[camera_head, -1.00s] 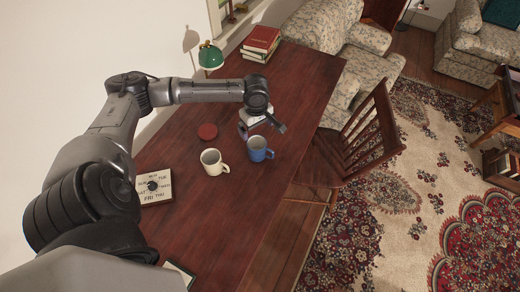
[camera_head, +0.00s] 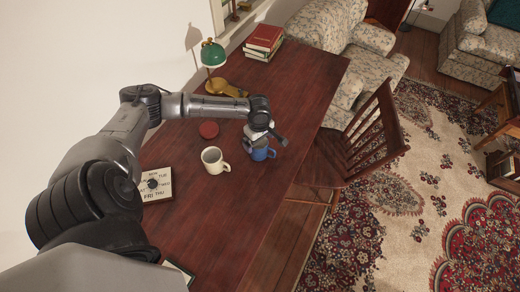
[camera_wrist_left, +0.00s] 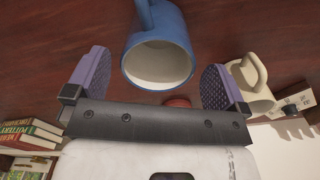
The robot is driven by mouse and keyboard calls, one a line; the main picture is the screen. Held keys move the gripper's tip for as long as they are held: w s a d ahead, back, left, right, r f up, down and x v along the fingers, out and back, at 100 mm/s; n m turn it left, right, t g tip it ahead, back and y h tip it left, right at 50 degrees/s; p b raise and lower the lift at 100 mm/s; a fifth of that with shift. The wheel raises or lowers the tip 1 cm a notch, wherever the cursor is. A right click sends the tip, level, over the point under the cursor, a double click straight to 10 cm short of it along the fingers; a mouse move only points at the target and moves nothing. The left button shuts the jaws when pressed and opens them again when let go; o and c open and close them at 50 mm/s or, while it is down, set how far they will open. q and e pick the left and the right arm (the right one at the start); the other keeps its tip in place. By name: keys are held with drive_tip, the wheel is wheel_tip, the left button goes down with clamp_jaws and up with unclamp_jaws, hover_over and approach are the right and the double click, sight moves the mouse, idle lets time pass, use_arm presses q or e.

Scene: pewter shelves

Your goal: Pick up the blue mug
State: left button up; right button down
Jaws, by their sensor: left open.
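The blue mug (camera_head: 261,154) stands upright on the dark red wooden table (camera_head: 225,205), right of the cream mug. My left gripper (camera_head: 259,147) is just above it and hides part of its top. In the left wrist view the blue mug (camera_wrist_left: 160,52) shows its pale inside, with its handle at the top of the picture. The open purple fingers of my left gripper (camera_wrist_left: 155,80) are on either side of the mug's rim, with a gap to each side. My right gripper is not in view.
A cream mug (camera_head: 213,160) stands close to the left of the blue mug; it is also near one finger in the wrist view (camera_wrist_left: 250,85). A red disc (camera_head: 208,130), a day-dial board (camera_head: 155,184), a green lamp (camera_head: 212,54) and books (camera_head: 263,42) are on the table. A wooden chair (camera_head: 365,135) stands right.

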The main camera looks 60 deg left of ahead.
sight(259, 147)
use_arm(q)
drive_tip(key=shift+f+b, duration=0.4)
drive_tip(key=shift+f, duration=2)
drive_tip(key=shift+c, duration=0.4)
drive_tip(key=c, duration=1)
drive_tip(key=shift+r, duration=0.1)
